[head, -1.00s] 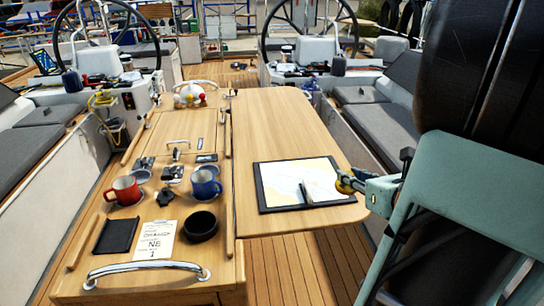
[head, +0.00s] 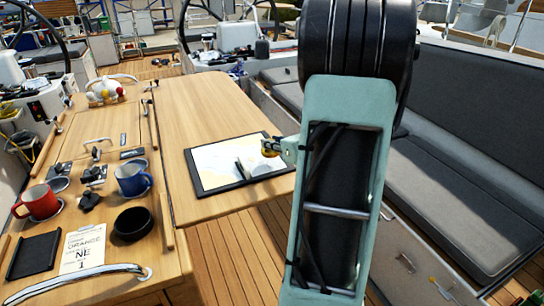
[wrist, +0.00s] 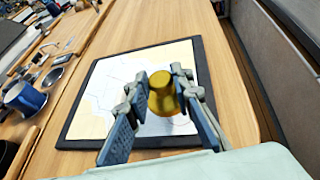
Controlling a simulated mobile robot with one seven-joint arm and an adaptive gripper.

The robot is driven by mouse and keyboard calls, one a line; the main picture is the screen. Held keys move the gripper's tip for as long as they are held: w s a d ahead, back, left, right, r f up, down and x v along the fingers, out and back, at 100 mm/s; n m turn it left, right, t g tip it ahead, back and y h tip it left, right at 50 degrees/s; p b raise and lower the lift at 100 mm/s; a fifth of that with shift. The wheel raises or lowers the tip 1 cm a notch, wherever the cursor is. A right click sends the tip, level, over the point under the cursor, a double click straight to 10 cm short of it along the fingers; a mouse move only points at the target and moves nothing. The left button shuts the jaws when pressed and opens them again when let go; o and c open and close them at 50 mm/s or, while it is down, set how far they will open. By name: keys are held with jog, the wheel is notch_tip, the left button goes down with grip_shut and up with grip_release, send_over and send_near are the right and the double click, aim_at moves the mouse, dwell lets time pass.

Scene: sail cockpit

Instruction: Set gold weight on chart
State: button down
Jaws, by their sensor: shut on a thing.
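The gold weight (wrist: 162,92) is between the two finger pads of my gripper (wrist: 158,98) in the wrist view. My gripper is shut on it, and the weight is upright or nearly so. In the head view the weight (head: 268,149) shows at my gripper (head: 276,148), over the right part of the chart. The chart (head: 222,160) is a pale sheet in a dark frame on the wooden table; it also shows in the wrist view (wrist: 100,92). I cannot tell whether the weight touches the chart or hangs just above it.
A slim dark item (head: 241,168) lies on the chart. The table (head: 190,108) is bare beyond it. To the left are a blue mug (head: 133,181), a red mug (head: 40,203), a round black dish (head: 133,223) and a note card (head: 83,247). A grey bench (head: 440,170) runs along the right.

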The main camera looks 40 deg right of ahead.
aim_at(275, 151)
jog(key=shift+w+d+f, duration=0.1)
jog(key=shift+w+f, duration=0.15)
jog(key=shift+f, duration=0.1)
jog(key=shift+w+d+f+b, duration=0.15)
jog(key=shift+f+b, duration=0.85)
jog(key=shift+f, duration=0.5)
jog(key=shift+f, duration=0.15)
jog(key=c, duration=1.7)
grip_release()
jog(key=shift+r, duration=0.2)
jog(key=v, duration=1.2)
jog(key=shift+f, duration=0.1)
